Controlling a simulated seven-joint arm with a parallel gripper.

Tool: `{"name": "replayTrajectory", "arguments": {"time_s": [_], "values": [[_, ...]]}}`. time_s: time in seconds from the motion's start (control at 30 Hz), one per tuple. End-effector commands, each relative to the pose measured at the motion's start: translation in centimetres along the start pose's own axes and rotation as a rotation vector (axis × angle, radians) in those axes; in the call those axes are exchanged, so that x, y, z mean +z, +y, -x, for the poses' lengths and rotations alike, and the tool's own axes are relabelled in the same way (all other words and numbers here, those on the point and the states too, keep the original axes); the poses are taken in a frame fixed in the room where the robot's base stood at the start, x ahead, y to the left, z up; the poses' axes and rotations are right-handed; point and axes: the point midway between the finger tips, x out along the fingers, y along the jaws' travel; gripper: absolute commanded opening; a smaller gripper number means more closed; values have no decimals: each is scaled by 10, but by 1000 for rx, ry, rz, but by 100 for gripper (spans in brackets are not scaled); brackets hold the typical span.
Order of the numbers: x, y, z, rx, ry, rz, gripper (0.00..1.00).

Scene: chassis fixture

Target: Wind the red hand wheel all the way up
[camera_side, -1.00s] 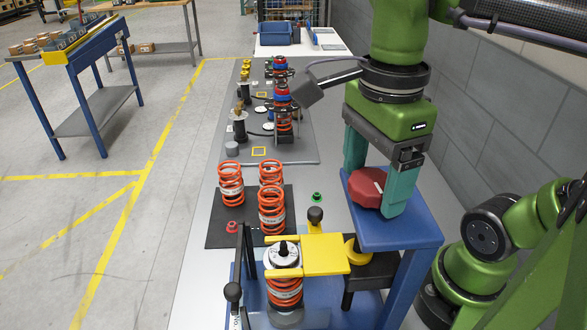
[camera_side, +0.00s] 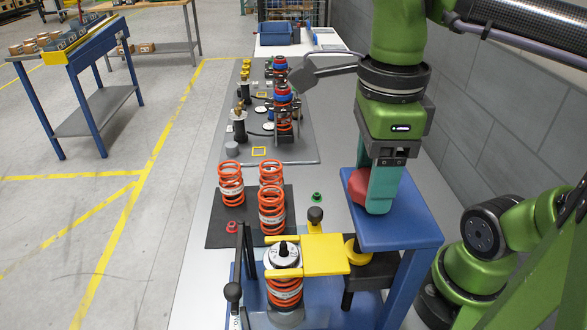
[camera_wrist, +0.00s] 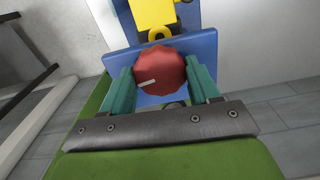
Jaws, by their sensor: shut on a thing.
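The red hand wheel (camera_side: 358,187) sits on top of the blue stand (camera_side: 408,222). My gripper (camera_side: 376,200) points down over it, and its teal fingers are shut on the wheel. In the wrist view the wheel (camera_wrist: 160,70) lies between both fingers (camera_wrist: 163,82), and a pale mark shows on its lower left. In the side view the near finger hides much of the wheel. A yellow plate (camera_side: 322,254) joined to the stand's front reaches over an orange spring (camera_side: 285,290) with a pale top cap (camera_side: 282,256).
Several orange springs (camera_side: 231,184) stand on a black mat (camera_side: 216,236) left of the fixture. Assembled struts (camera_side: 284,112) stand farther back. A grey block wall (camera_side: 480,130) runs along the right.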

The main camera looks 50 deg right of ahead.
Motion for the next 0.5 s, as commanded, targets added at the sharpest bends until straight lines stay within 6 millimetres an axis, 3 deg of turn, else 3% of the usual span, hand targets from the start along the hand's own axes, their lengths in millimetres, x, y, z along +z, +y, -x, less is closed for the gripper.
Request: {"name": "replayTrajectory", "arguments": {"time_s": [0.5], "values": [[0,1,0,3,0,767,27]]}}
